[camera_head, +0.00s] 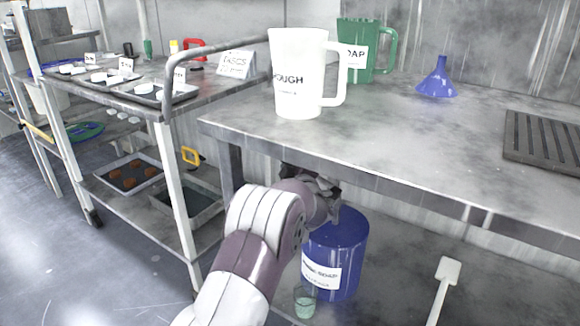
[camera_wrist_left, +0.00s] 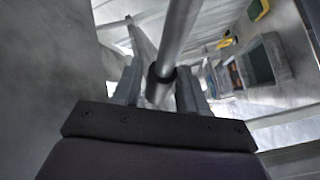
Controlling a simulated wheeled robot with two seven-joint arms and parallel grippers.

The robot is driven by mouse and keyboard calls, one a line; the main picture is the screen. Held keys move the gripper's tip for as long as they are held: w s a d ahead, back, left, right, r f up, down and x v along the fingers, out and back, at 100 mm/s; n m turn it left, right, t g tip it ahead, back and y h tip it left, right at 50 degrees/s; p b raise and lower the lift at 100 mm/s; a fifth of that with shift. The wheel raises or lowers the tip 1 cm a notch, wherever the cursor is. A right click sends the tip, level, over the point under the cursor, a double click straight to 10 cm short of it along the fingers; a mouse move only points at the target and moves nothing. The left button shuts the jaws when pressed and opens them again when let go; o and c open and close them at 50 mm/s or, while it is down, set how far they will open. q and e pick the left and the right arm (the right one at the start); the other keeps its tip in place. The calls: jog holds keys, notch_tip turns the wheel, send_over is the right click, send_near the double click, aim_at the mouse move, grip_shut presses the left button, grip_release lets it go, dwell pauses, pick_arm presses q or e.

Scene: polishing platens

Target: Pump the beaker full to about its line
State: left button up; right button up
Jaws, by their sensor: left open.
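A blue drum (camera_head: 337,260) with a white label that seems to read SOAP stands on the lower shelf under the steel table. A small clear beaker (camera_head: 305,302) with a pale green tint stands against the drum's front left; its fill line cannot be made out. My left gripper (camera_head: 322,188) is above the drum's top, just under the table edge. My arm and gripper hide any pump there. In the left wrist view the fingers (camera_wrist_left: 160,88) are open, with a grey metal rod with a dark collar (camera_wrist_left: 172,50) between or just beyond them; contact cannot be told.
The table edge (camera_head: 400,185) lies close above my left gripper. A white jug (camera_head: 298,75), a green jug (camera_head: 383,50), a blue funnel (camera_head: 437,80) and a dark grate (camera_head: 543,140) stand on top. A white paddle (camera_head: 447,272) is right of the drum. A trolley (camera_head: 150,100) stands left.

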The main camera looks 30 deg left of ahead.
pick_arm(q)
jog(key=shift+x, duration=0.9)
grip_shut()
jog(key=shift+a+f+n, duration=0.2)
jog(key=shift+f+n, duration=0.2)
jog(key=shift+f, duration=0.05)
grip_release()
jog(key=shift+s, duration=0.1)
